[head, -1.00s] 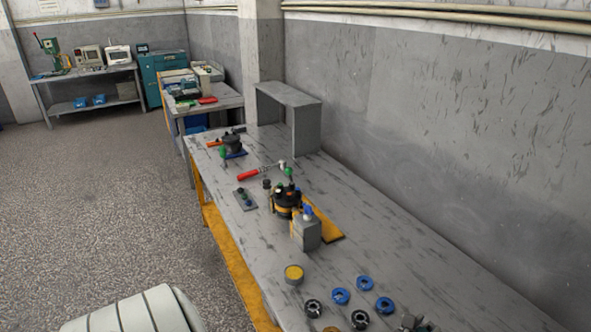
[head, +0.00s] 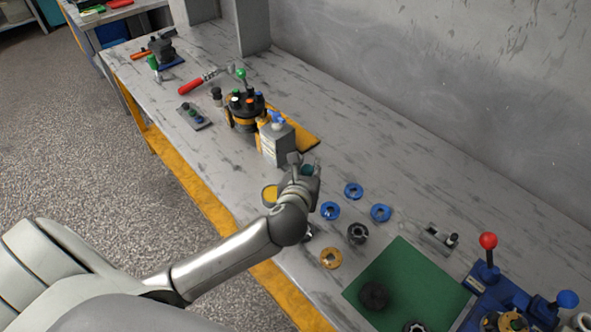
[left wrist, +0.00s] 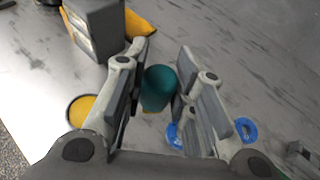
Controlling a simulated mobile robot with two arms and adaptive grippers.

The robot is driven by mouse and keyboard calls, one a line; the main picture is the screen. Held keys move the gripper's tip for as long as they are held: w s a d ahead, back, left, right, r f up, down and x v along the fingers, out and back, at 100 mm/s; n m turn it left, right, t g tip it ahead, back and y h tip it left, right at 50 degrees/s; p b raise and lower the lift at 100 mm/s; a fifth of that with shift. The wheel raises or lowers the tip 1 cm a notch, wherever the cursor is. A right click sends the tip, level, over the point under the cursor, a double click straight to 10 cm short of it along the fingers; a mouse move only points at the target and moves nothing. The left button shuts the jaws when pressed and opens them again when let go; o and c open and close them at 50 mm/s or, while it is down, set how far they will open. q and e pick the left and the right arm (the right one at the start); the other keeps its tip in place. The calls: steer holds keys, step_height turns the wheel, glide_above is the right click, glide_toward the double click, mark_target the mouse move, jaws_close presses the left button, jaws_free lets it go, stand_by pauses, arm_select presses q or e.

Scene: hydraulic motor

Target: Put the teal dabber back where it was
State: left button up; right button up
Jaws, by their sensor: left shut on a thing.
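The teal dabber (left wrist: 158,88) is between the two fingers of my left gripper (left wrist: 160,95), which is shut on it. In the head view my left gripper (head: 304,168) is above the bench, in front of the grey canister with a blue top (head: 277,145). Only a little of the teal dabber (head: 309,168) shows there; its lower end is hidden. A round tin with a yellow top (head: 270,194) stands just left of the gripper and also shows in the left wrist view (left wrist: 80,108). My right gripper is not in view.
Blue rings (head: 353,190) and a black ring (head: 357,233) lie right of the gripper. A green mat (head: 420,280) and a blue fixture with a red-knobbed lever (head: 488,255) are at lower right. A black and yellow motor (head: 245,108) stands behind the canister.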

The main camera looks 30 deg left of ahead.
arm_select(q)
steer(key=w+a+f, duration=0.1)
steer(key=w+f, duration=0.1)
steer(key=w+a+f, duration=0.2)
steer(key=w, duration=0.1)
steer(key=w+a+f, duration=0.2)
steer(key=f, duration=0.1)
steer(key=shift+w+a, duration=0.15)
steer(key=shift+a, duration=0.1)
steer(key=shift+w+a+f, duration=0.2)
steer(key=shift+w+f, duration=0.1)
steer(key=shift+f, duration=0.05)
step_height(320, 180, down, 3)
steer(key=shift+w+a, duration=0.15)
steer(key=shift+f, duration=0.3)
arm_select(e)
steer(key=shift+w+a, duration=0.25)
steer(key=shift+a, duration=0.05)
arm_select(q)
steer(key=shift+f, duration=0.1)
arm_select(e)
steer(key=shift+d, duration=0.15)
arm_select(q)
steer(key=o, duration=0.9)
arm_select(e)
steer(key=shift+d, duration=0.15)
